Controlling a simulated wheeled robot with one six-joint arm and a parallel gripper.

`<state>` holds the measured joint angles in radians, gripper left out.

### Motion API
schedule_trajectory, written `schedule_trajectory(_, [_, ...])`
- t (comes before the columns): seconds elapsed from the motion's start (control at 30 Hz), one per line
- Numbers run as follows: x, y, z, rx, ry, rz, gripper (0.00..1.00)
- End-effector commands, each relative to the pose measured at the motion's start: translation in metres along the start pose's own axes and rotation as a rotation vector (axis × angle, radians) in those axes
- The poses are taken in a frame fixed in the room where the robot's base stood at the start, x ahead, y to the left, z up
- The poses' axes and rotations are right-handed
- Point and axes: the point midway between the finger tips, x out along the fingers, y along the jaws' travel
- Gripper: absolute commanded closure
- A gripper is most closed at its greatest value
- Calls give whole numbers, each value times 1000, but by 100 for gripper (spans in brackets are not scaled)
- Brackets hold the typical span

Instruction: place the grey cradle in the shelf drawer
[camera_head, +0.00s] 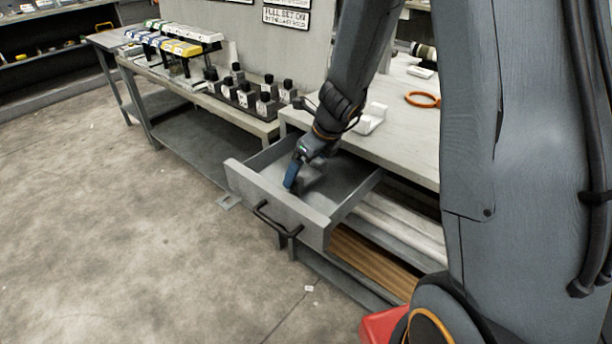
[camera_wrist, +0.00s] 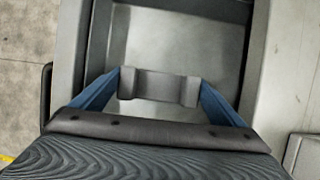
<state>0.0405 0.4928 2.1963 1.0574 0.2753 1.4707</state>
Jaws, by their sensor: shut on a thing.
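The shelf drawer (camera_head: 279,208) is pulled open below the worktop, with its black handle (camera_head: 275,222) facing the aisle. My gripper (camera_head: 296,178) reaches down into the open drawer. In the wrist view my gripper (camera_wrist: 160,92) has its two blue fingers on either side of the grey cradle (camera_wrist: 160,86), shut on its ends. The cradle lies across the drawer's opening, with the drawer's grey floor (camera_wrist: 180,42) behind it. I cannot tell whether the cradle touches the floor. In the head view the cradle is mostly hidden by my gripper.
The worktop (camera_head: 400,141) above the drawer holds a white bracket-like part (camera_head: 371,120) and an orange ring (camera_head: 422,99). A bench to the left carries dark bottles in a rack (camera_head: 247,98) and coloured boxes (camera_head: 178,46). The floor (camera_head: 120,230) in front is mostly clear.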

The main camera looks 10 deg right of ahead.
Motion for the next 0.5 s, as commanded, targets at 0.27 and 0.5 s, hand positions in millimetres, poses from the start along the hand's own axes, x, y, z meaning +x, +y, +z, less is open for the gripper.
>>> schedule_trajectory(0.27, [20,0,-8,0,0,1,29])
schedule_trajectory(0.5, [21,0,-8,0,0,1,29])
